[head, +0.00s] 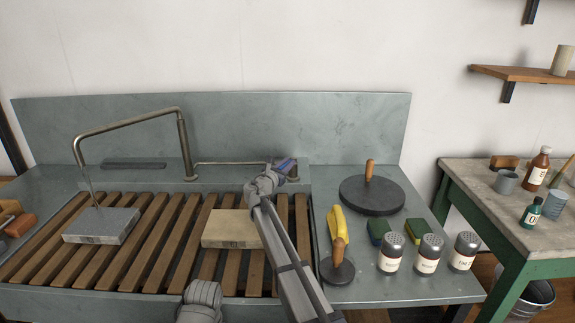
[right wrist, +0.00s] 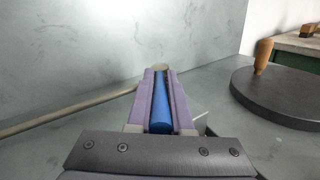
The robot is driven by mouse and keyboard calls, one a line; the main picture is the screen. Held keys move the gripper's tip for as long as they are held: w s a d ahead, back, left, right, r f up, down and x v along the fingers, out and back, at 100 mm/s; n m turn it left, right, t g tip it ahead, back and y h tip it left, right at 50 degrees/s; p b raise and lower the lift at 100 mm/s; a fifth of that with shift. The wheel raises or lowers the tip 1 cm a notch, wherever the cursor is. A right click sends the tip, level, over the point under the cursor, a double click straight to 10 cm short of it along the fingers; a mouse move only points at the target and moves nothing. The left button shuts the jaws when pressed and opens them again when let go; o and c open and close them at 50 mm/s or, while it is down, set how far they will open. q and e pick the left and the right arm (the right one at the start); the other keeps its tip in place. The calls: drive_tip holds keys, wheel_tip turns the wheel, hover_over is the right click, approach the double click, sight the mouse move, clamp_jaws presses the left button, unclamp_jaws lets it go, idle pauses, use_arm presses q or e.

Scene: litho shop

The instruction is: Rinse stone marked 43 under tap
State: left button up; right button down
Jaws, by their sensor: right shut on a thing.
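A grey stone slab (head: 103,224) lies on the wooden slats of the sink at the left, under the tap spout (head: 78,152). A thin stream of water (head: 91,190) runs from the spout onto it. A beige stone slab (head: 232,229) lies on the slats nearer the middle. Marks on the front edges of both are too small to read. My right gripper (head: 286,165) is at the right end of the tap's pipe. In the right wrist view its purple fingers are shut around the blue tap handle (right wrist: 161,107). My left gripper is not seen.
A green-legged table (head: 466,176) with bottles is further right. A roller (head: 18,222) lies far left.

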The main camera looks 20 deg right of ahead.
drive_tip(key=n+t+y, duration=0.1)
drive_tip(key=n+y, duration=0.1)
drive_tip(key=d+n+t+y, duration=0.1)
drive_tip(key=t+y, duration=0.1)
drive_tip(key=y, duration=0.1)
drive_tip(key=s+d+n+t+y, duration=0.1)
drive_tip(key=n+y, duration=0.1)
drive_tip(key=shift+n+y, duration=0.3)
drive_tip(key=c, duration=0.8)
unclamp_jaws()
drive_tip(key=shift+c, duration=0.2)
drive_tip(key=shift+s, duration=0.15)
